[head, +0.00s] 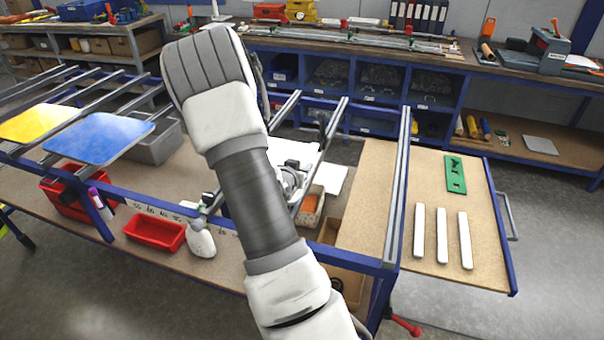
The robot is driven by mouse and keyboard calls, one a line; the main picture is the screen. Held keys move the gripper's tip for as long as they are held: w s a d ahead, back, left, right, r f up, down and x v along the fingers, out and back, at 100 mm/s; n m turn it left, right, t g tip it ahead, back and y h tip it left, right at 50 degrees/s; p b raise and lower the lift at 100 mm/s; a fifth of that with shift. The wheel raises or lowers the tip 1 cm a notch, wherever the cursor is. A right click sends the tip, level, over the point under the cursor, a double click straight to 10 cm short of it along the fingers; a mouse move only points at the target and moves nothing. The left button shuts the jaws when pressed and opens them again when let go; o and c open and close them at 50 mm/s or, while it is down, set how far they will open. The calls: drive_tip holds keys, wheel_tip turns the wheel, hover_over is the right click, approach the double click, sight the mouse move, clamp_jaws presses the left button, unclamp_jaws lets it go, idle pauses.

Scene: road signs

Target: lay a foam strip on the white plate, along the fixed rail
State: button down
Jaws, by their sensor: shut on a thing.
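Three pale foam strips, the left (419,231), the middle (442,235) and the right (465,240), lie side by side on the tan board at the right. The white plate (312,152) lies on the frame behind my arm, which hides much of it. A grey metal rail (335,130) runs beside it. My gripper (292,177) shows only in part behind my forearm, low over the plate area. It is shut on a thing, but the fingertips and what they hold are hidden.
A green template (455,174) lies behind the strips. A yellow panel (38,122) and a blue panel (98,137) rest on rails at the left. A red tray (155,232) and a spray bottle (201,240) stand on the lower shelf. A workbench (400,55) runs along the back.

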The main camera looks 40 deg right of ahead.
drive_tip(key=shift+f, duration=1.45)
drive_tip(key=shift+f, duration=0.1)
drive_tip(key=c, duration=0.6)
unclamp_jaws()
